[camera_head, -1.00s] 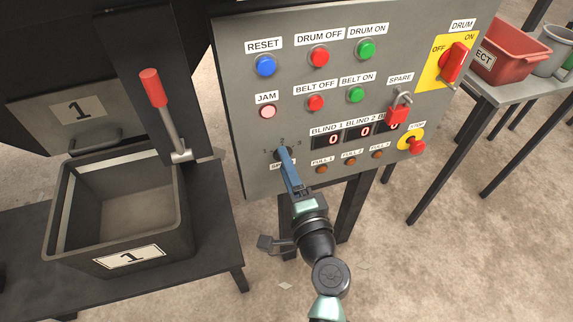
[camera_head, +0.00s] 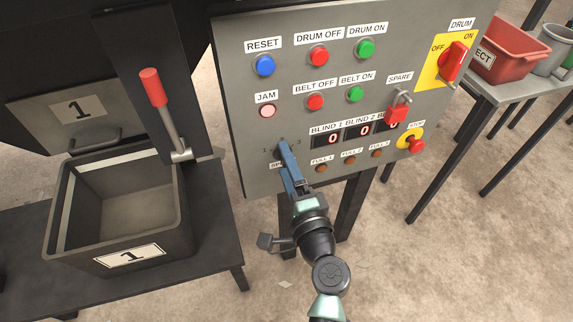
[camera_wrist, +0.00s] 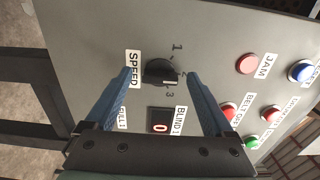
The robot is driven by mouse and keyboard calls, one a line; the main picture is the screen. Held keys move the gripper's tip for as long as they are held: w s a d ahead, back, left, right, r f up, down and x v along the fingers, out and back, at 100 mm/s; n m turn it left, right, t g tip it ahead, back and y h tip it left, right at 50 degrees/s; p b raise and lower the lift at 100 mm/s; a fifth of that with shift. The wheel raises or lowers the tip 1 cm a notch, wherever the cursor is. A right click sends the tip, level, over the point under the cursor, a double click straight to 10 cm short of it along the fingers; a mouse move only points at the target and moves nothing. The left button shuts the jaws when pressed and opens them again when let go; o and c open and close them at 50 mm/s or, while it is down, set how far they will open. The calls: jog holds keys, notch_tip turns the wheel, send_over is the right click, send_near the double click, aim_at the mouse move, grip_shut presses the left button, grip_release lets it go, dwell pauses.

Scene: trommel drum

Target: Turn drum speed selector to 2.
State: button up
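The drum speed selector is a small black knob (camera_wrist: 160,71) on the grey panel, beside the SPEED label (camera_wrist: 133,70) and the numbers 1, 2 and 3. A pale mark shows on the knob's side toward 2 and 3, but I cannot tell its exact setting. My gripper (camera_wrist: 158,76) is open, with one blue finger on each side of the knob and gaps visible in the wrist view. In the head view my gripper (camera_head: 284,147) is at the panel's lower left and hides the knob.
The BLIND 1 display (camera_head: 332,139) and FULL 1 lamp (camera_head: 321,168) are close to the right of my gripper. A padlocked SPARE switch (camera_head: 397,112) and STOP button (camera_head: 416,146) are farther right. A lever (camera_head: 162,110) and bin (camera_head: 115,240) stand left.

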jog(key=v, duration=1.3)
jog(key=shift+b, duration=0.35)
